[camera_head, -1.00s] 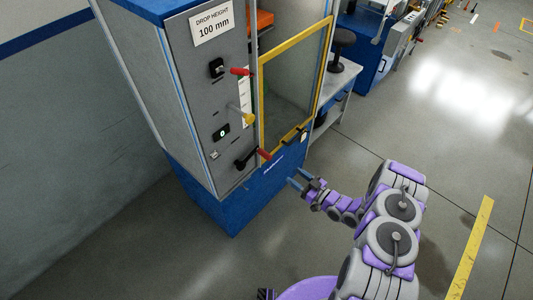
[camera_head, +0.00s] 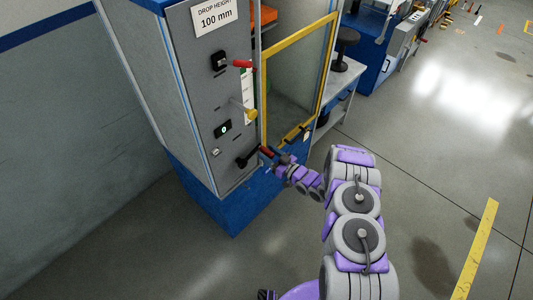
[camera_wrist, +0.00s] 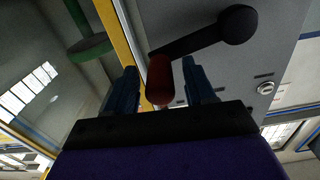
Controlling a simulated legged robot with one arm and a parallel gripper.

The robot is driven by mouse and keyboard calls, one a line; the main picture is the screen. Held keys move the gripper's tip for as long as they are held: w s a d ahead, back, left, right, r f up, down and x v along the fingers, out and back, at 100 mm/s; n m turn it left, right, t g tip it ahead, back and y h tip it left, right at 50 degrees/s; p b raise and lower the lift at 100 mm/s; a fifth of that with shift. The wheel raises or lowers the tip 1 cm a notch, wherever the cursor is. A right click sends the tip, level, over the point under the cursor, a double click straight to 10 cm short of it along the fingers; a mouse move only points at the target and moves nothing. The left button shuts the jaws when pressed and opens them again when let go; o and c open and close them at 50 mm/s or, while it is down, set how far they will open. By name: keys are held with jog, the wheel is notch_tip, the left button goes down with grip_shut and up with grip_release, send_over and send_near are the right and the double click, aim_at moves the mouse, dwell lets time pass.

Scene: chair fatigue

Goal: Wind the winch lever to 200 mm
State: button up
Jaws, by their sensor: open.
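The test machine's grey panel (camera_head: 205,110) carries a sign (camera_head: 214,17) reading "DROP HEIGHT 100 mm". Low on the panel is the winch lever (camera_head: 247,158), a black crank arm with a red handle. In the wrist view the crank's black arm (camera_wrist: 205,35) runs from a round hub at upper right to the red handle (camera_wrist: 159,80). My gripper (camera_wrist: 160,90) is open, with one blue finger on each side of the red handle. It also shows in the head view (camera_head: 271,160) at the handle, where the fingertips are partly hidden.
Above the winch lever are a red-handled lever (camera_head: 242,63), a yellow knob (camera_head: 249,113) and a small green display (camera_head: 223,130). A yellow-framed door (camera_head: 298,37) stands just right of the panel.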

jog(key=shift+x, duration=0.9)
grip_shut()
